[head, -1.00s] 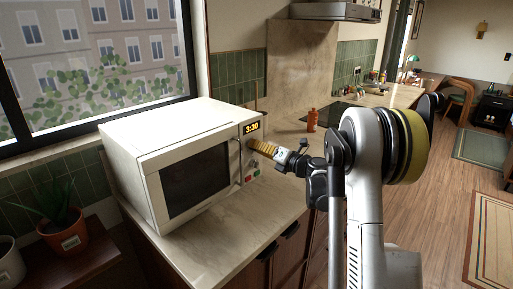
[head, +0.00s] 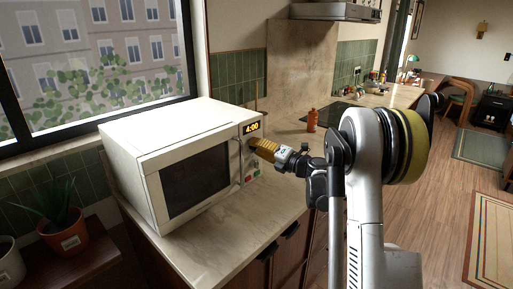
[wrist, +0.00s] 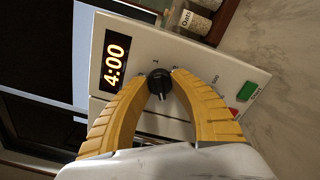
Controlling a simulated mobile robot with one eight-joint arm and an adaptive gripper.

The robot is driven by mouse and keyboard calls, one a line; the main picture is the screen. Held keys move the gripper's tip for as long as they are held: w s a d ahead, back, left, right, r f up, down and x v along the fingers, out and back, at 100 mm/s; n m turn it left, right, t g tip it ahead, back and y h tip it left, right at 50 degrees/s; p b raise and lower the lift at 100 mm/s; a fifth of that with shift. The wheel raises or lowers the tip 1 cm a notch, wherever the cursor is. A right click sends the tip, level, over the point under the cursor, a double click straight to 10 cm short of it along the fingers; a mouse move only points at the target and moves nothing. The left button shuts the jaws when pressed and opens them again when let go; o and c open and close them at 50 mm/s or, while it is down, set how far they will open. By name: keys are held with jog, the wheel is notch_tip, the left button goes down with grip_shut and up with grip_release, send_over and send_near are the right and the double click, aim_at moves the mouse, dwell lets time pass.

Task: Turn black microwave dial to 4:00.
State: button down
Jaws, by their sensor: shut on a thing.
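The white microwave (head: 150,130) stands on the counter under the window. Its display (head: 252,127) reads 4:00, and the same display (wrist: 115,64) is clear in the wrist view. The black dial (wrist: 159,82) sits on the panel beside the display. In the head view it is hidden behind my gripper (head: 254,145). My gripper (wrist: 160,76) has two yellow fingers, shut with their tips on either side of the dial. The green button (wrist: 246,91) and red button (wrist: 236,113) are to the right of the fingers in the wrist view.
An orange bottle (head: 312,120) stands on the counter behind my arm. A potted plant (head: 65,228) is at the lower left. The counter in front of the microwave (head: 225,218) is clear. Jars (wrist: 193,20) show beyond the microwave in the wrist view.

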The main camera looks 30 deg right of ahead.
jog(key=c, duration=1)
grip_release()
jog(key=shift+c, duration=0.2)
jog(key=v, duration=1.2)
